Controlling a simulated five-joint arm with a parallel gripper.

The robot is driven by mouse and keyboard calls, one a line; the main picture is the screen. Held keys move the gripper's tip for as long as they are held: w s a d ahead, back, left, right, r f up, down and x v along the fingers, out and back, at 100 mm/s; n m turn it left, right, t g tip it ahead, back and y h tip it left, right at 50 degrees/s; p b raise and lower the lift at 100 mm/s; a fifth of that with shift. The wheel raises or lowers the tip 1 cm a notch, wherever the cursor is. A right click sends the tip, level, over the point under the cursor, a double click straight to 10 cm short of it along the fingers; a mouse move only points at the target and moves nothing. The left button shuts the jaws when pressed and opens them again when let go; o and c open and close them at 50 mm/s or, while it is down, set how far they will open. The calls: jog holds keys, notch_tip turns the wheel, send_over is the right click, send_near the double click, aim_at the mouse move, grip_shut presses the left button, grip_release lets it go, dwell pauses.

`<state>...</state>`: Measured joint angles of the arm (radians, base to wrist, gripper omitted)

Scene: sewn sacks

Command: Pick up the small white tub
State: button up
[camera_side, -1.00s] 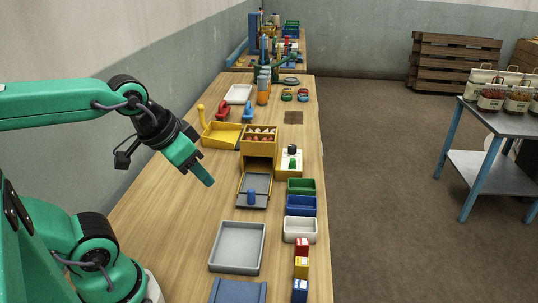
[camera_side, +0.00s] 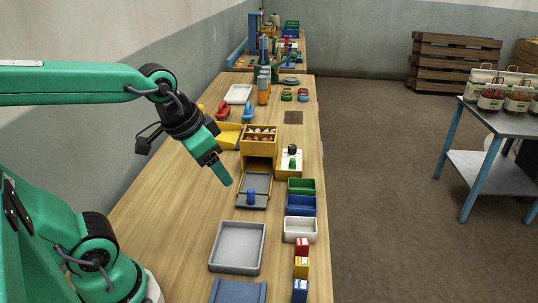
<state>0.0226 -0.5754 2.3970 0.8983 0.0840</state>
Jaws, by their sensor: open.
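The small white tub (camera_side: 300,229) stands on the right edge of the wooden table, open at the top. It is in front of a blue tub (camera_side: 301,205) and behind a row of small boxes. My gripper (camera_side: 226,179) is open and empty, in the air left of the grey and yellow chute, up and to the left of the white tub. Its fingers point down and to the right, and one finger largely hides the other. Nothing covers the white tub.
A green tub (camera_side: 301,186) stands behind the blue one. Red, yellow (camera_side: 301,267) and blue small boxes stand in front of the white tub. A grey tray (camera_side: 238,247) lies to its left. A yellow box (camera_side: 259,141) with a sloping chute stands farther back. The table's left middle is clear.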

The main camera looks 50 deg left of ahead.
jog(key=w+d+f+m+g, duration=0.1)
jog(key=w+f+m, duration=0.1)
jog(key=w, duration=0.3)
jog(key=w+d+f+m+g, duration=0.1)
jog(key=w+d+f+m, duration=0.1)
jog(key=w, duration=0.4)
jog(key=m+g, duration=0.3)
send_over(303, 226)
jog(key=s+d, duration=0.2)
notch_tip(303, 226, down, 13)
jog(key=shift+a+f, duration=0.1)
jog(key=shift+f, duration=3.6)
jog(key=c, duration=0.7)
